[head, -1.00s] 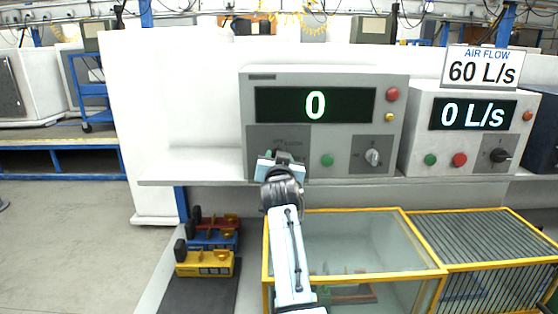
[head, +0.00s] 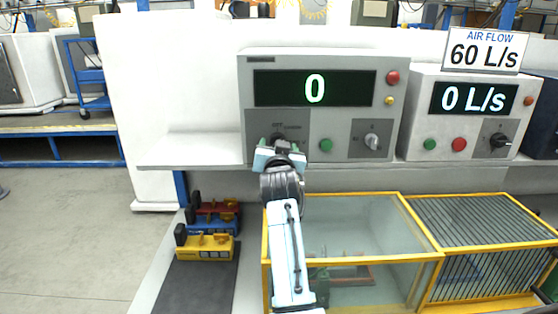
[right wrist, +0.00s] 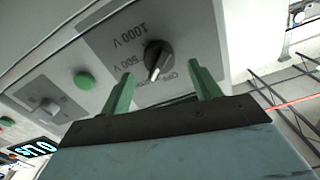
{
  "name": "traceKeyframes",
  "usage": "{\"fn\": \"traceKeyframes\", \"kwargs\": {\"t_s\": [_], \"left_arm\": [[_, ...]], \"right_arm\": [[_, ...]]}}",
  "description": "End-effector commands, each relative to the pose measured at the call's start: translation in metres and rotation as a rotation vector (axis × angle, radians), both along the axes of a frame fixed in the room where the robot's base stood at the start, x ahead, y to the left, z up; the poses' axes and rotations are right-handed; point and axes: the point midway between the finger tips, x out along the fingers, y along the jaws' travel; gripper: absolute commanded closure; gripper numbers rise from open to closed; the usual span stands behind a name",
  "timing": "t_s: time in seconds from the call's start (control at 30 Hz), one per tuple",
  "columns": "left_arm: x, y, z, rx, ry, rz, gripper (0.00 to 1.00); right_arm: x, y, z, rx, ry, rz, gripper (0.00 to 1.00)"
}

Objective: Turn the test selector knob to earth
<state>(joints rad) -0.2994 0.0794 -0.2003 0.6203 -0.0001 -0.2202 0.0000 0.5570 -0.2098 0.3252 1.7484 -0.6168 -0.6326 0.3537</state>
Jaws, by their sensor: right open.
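The test selector knob (right wrist: 158,61) is black with a pale pointer line. It sits on a dark grey plate with printed labels, "1000 V" and "500 V" among them; other labels are partly hidden. In the right wrist view its pointer aims down, towards my gripper. My right gripper (right wrist: 160,90) is open, its green fingers on either side and short of the knob, with nothing between them. In the head view my right gripper (head: 280,147) is in front of the left plate of the tester (head: 224,165) and hides most of the knob. My left gripper is out of view.
A green button (head: 326,145) and a grey knob (head: 371,141) are right of the gripper. The air flow unit (head: 463,118) reads 0 L/s. A yellow-framed glass enclosure (head: 350,225) stands below the shelf. Small coloured devices (head: 205,247) lie lower left.

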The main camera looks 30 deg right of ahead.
Motion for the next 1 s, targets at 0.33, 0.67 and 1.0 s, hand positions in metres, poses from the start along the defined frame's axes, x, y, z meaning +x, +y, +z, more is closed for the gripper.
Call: {"fn": "traceKeyframes", "kwargs": {"t_s": [0.33, 0.67, 1.0], "left_arm": [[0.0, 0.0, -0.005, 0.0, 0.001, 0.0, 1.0], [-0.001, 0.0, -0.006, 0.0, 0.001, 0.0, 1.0], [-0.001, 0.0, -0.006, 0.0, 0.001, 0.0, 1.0]], "right_arm": [[-0.056, 0.034, -0.002, 0.002, 0.001, -0.001, 0.37], [-0.075, 0.046, 0.0, 0.001, 0.001, 0.0, 0.37], [-0.074, 0.045, 0.0, -0.001, 0.001, 0.0, 0.37]]}}
